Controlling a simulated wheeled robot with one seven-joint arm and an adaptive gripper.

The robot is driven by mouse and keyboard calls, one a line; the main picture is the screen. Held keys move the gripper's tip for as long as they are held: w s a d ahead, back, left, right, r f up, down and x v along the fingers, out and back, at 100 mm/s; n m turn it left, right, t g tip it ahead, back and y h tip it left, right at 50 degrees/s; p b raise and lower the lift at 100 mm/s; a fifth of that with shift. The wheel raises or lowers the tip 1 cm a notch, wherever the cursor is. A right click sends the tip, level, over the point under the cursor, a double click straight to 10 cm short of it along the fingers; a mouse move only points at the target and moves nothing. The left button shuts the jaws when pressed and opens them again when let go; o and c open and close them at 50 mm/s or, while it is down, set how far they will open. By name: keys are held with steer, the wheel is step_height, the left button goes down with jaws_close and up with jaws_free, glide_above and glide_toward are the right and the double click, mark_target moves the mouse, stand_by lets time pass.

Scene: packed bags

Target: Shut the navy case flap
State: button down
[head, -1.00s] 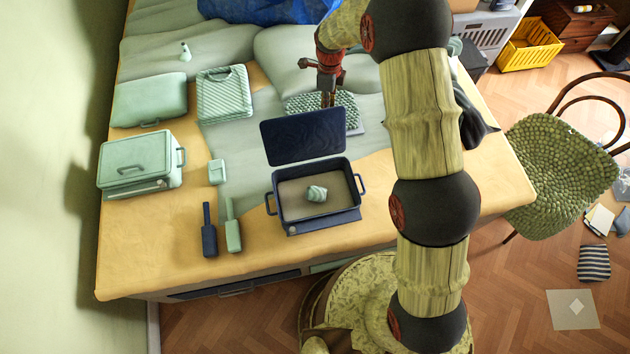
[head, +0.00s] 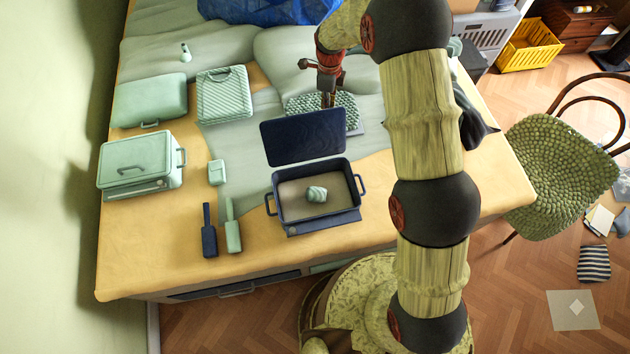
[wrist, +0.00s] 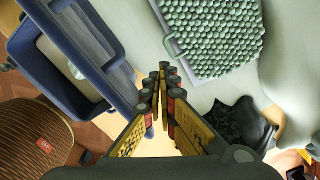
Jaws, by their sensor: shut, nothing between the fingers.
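The navy case (head: 284,206) stands on the bed-like surface near its front edge, its flap (head: 303,137) raised upright at the back. A small pale green item (head: 316,194) lies inside on the beige lining. I cannot tell whether the fingers touch the flap.
A bumpy green case (head: 348,108) lies behind the flap; it also shows in the wrist view (wrist: 212,35). Green cases (head: 140,162) and navy and green tags (head: 209,230) are to the left. A dark cloth (head: 478,125) lies on the right.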

steer(key=s, duration=0.3)
steer(key=s+d, duration=0.1)
steer(key=s, duration=0.3)
steer(key=s+d, duration=0.1)
steer(key=s, duration=0.3)
steer(key=shift+d, duration=0.15)
stand_by(1.6)
steer(key=shift+r, duration=0.1)
stand_by(0.6)
step_height(320, 180, up, 7)
steer(key=p, duration=0.5)
stand_by(0.7)
